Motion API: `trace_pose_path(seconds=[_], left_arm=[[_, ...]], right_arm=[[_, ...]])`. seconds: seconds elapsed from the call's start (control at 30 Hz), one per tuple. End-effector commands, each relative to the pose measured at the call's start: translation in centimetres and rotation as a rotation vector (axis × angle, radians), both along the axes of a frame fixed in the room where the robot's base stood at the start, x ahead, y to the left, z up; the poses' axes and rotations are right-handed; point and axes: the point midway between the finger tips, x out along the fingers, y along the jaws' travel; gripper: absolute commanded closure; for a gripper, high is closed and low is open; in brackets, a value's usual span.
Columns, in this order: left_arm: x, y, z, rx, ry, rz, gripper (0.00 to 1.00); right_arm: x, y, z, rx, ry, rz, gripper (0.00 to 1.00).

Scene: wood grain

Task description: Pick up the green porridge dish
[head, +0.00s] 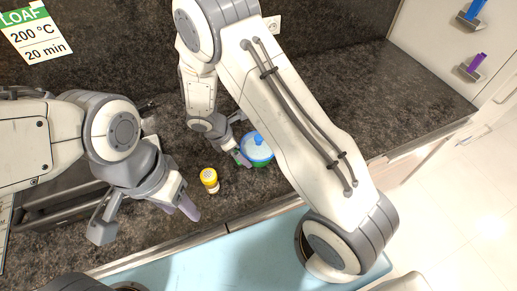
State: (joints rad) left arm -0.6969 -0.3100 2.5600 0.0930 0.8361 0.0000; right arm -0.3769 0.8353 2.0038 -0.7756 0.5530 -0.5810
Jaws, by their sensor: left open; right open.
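A small round dish (262,163) stands on the dark counter near the middle of the head view. Its lower part shows green, its upper rim looks blue, and something pale is inside. My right gripper (243,139) is open at the dish's left side, with one fingertip close to the dish's left edge. I cannot tell whether it touches. My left gripper (147,220) is open and empty over the counter, left of and nearer than the dish.
A yellow-topped shaker (209,178) stands between my two grippers. A dark sink or tray recess (65,205) lies under my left arm. A light blue surface (220,265) lies in front of the counter (370,95), which is clear at the right.

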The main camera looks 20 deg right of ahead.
Motion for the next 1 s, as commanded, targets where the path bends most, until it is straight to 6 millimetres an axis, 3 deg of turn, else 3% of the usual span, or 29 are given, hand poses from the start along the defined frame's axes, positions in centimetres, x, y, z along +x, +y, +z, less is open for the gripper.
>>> trace_pose_path(seconds=[0.13, 0.4, 0.67, 1.0], left_arm=[[0.0, 0.0, 0.4, 0.0, 0.0, -0.001, 0.5], [0.0, 0.0, 0.3, 0.0, 0.0, -0.001, 0.5], [0.0, 0.0, 0.3, 0.0, 0.0, 0.0, 0.5], [0.0, 0.0, 0.3, 0.0, 0.0, 0.0, 0.5]], right_arm=[[0.1, -0.7, -1.5, 0.0, 0.001, 0.0, 0.0], [0.2, -0.7, -1.8, 0.0, -0.002, 0.0, 0.0], [0.1, -0.7, -1.8, 0.0, -0.001, -0.001, 0.99], [0.2, -0.8, -1.6, -0.001, -0.003, -0.001, 1.0]])
